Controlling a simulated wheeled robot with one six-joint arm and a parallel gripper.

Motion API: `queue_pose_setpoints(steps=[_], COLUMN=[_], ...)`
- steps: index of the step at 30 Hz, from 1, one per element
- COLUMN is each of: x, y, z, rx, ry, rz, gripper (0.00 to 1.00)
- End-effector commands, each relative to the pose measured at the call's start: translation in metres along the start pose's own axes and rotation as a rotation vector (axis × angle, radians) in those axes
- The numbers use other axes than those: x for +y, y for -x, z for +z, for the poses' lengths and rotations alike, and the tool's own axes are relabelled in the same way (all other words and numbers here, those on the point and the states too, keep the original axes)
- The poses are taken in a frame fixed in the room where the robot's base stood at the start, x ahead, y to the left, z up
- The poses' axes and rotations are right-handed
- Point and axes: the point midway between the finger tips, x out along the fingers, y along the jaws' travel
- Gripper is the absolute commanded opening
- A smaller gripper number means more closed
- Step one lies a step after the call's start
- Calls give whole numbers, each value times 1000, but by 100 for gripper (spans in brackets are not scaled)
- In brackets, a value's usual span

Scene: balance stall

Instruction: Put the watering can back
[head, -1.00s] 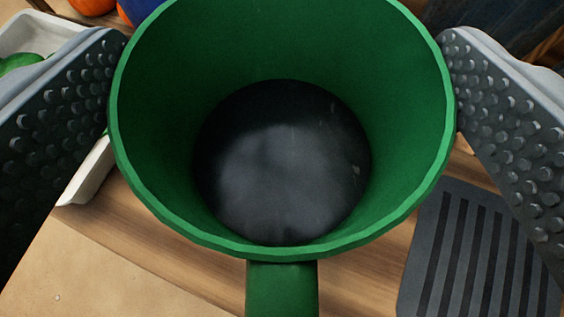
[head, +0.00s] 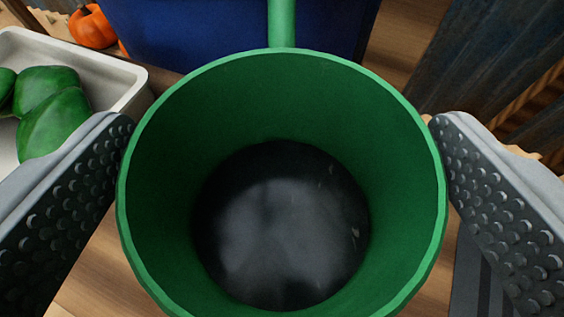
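The green watering can (head: 160,240) fills the middle of the head view, seen from above into its open top, with a dark bottom inside. Its spout (head: 281,22) points up the picture, and its lower rim runs past the bottom edge. My gripper (head: 281,125) has one studded finger on each side of the can, both against its wall, and is shut on it. The can hides what is below it, so I cannot tell whether it touches the surface. A dark ridged mat (head: 468,280) shows in part at lower right, beneath the right finger.
A white tray (head: 125,78) with green peppers (head: 55,112) stands at left, close to the left finger. A blue object (head: 200,35) stands behind the can, with an orange pumpkin (head: 92,28) at upper left. Wooden surface (head: 95,270) shows at lower left.

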Motion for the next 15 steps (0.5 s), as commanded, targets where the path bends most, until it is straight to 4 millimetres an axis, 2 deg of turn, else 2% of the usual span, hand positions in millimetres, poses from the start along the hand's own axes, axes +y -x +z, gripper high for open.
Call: queue_pose_setpoints(steps=[10,15], x=[0,0], y=[2,20], z=[-3,-3], rx=[1,1], ry=[0,-1], rz=[0,1], gripper=[100,100])
